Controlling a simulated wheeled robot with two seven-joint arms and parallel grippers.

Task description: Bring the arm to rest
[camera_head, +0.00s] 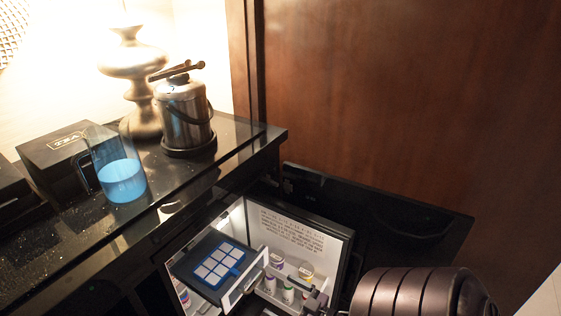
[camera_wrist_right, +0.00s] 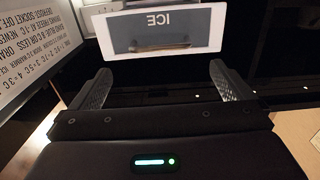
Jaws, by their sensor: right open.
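My right gripper (camera_head: 285,288) is at the open minibar fridge, low in the head view, with my arm coming in from the bottom right. In the right wrist view its two fingers (camera_wrist_right: 160,75) stand wide apart with nothing between them. The white ICE panel (camera_wrist_right: 180,33) is just ahead of the fingertips; I cannot tell whether they touch it. In the head view this panel (camera_head: 232,296) is the front of the ice compartment, whose top holds a blue tray with white squares (camera_head: 216,264). My left gripper is not in view.
On the counter are a blue-filled pitcher (camera_head: 122,180), a TEA box (camera_head: 60,150), a metal ice bucket (camera_head: 185,115) and a lamp (camera_head: 135,60). A wooden panel (camera_head: 420,90) rises behind.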

